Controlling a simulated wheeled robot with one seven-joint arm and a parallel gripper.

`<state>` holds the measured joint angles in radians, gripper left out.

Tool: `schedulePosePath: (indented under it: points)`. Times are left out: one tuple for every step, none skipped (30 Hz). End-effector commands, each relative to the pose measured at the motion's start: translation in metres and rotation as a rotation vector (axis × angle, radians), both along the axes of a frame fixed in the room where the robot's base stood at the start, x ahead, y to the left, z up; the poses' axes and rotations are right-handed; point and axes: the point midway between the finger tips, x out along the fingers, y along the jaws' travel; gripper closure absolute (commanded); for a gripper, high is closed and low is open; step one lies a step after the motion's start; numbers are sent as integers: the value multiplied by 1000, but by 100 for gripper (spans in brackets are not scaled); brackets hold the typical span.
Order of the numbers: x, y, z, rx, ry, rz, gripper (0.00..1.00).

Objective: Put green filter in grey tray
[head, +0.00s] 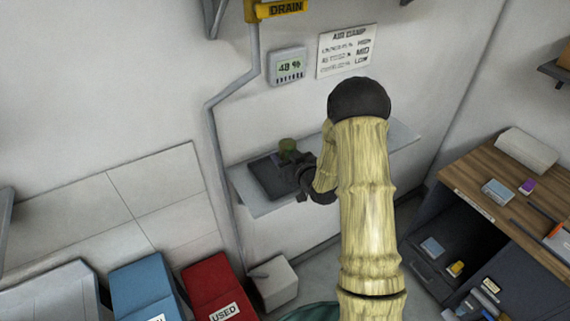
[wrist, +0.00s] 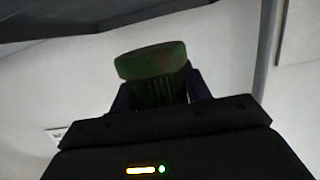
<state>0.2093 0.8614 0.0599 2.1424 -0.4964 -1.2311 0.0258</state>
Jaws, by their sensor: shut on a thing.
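The green filter (wrist: 152,66) shows in the wrist view as a dark green piece with a wide round cap and a narrower ribbed body. My gripper (wrist: 160,90) is shut on it, with a finger on each side of the body. In the head view the filter (head: 287,147) is small and green, at the tip of my gripper (head: 292,162). The grey tray (head: 268,180) is a dark grey flat tray on the left part of the wall shelf. The filter appears over or beside the tray's right side; I cannot tell whether they touch. My arm hides part of the shelf.
The light grey shelf (head: 395,140) runs along the wall. A grey pipe (head: 219,160) comes down near its left end. A blue bin (head: 143,288) and a red bin (head: 215,285) stand below left. A wooden desk (head: 480,185) with small items stands at right.

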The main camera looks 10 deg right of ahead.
Motion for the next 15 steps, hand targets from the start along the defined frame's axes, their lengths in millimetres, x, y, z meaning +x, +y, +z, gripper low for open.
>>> schedulePosePath:
  points:
    - [0, 0, -1, -1, -1, 0, 79]
    - [1, 0, -2, -1, -1, 0, 79]
    - [1, 0, -3, -1, -1, 0, 79]
    - [1, 0, -3, 0, -2, -1, 79]
    - [1, 0, -3, 0, -2, -1, 79]
    - [1, 0, -3, 0, -2, -1, 79]
    - [1, 0, -3, 0, -2, -1, 79]
    - [1, 0, -3, 0, -2, -1, 79]
    - [0, 0, -3, 0, -2, -1, 79]
    - [1, 0, -4, 0, -2, -1, 79]
    - [0, 0, -4, -1, -1, -1, 79]
    - [0, 0, -5, 0, -1, -1, 79]
    - [0, 0, -7, 0, 0, -1, 79]
    - [0, -1, -9, 1, 0, -1, 79]
    - [0, -1, -12, 1, 1, -2, 79]
